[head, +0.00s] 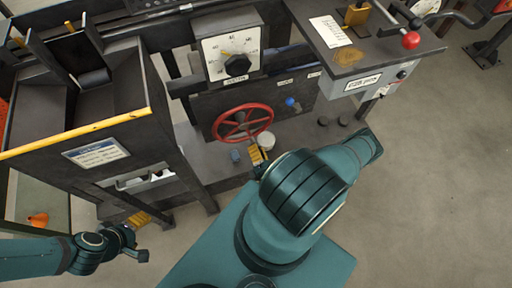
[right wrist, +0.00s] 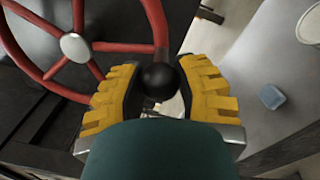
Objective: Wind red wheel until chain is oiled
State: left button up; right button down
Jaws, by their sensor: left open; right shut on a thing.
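The red wheel (head: 243,123) is mounted on the dark front panel, under the dial box. In the right wrist view its red rim and spokes (right wrist: 118,47) fill the upper left, around a silver hub. A round black knob (right wrist: 160,80) sits on the rim. My right gripper (right wrist: 160,98) has its yellow pads shut on either side of this knob. In the head view this gripper (head: 257,156) is at the wheel's lower edge, partly hidden by my arm. My left gripper (head: 142,236) is open and empty at the lower left. I cannot make out a chain.
A dial box (head: 232,52) with a black knob is above the wheel. A blue button (head: 290,102) is to its right. A grey table with a red-knobbed lever (head: 410,40) stands at the upper right. A dark chute with a yellow edge (head: 75,133) is at the left.

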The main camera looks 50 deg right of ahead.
jog(key=c, duration=0.6)
grip_release()
jog(key=shift+o, duration=0.2)
jog(key=shift+s, duration=0.1)
jog(key=v, duration=1.2)
